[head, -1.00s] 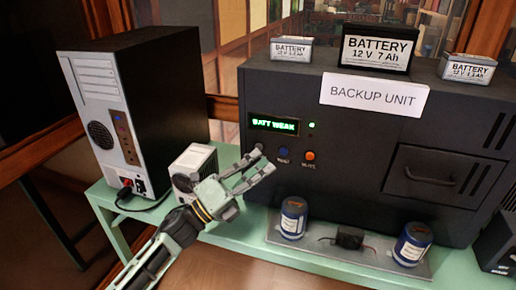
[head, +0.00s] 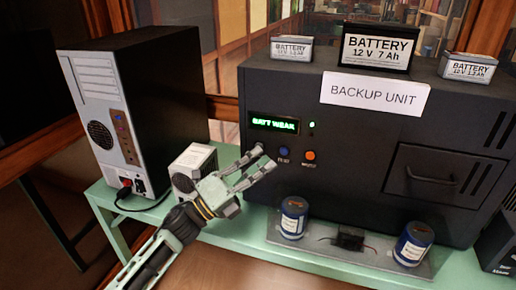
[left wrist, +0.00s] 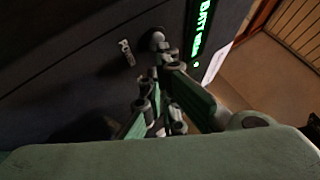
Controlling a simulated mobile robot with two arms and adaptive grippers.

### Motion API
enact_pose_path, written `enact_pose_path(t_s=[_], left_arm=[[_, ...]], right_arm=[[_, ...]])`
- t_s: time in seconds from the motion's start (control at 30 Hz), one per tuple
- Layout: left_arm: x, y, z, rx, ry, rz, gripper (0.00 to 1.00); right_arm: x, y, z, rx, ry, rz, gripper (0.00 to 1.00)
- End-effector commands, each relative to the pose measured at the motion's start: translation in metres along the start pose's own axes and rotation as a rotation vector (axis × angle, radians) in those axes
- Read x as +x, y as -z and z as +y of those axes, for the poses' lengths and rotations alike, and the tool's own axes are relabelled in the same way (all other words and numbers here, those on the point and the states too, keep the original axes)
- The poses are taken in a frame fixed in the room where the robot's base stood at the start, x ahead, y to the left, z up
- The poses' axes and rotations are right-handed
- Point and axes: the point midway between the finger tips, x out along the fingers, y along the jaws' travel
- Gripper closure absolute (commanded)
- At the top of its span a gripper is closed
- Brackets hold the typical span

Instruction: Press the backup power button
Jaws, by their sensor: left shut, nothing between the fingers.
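The backup unit (head: 345,125) is a large black box with a white "BACKUP UNIT" sign and a lit green display (head: 274,124) reading "BATT WEAK". Below the display are a blue button (head: 284,152) and an orange button (head: 310,155). My right gripper is not in view.
A computer tower (head: 100,115) and a small white box (head: 195,165) stand left of the unit on the green table (head: 240,240). A tray (head: 345,258) with two blue cylinders lies in front. Batteries (head: 378,47) stand on top of the unit.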

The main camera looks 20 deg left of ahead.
Motion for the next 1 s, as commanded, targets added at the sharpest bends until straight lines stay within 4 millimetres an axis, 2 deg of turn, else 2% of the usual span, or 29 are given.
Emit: enact_pose_path(t_s=[1.0], left_arm=[[-0.0089, 0.0060, -0.0056, -0.001, -0.001, -0.001, 1.00]], right_arm=[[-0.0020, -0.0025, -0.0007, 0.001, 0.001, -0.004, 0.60]])
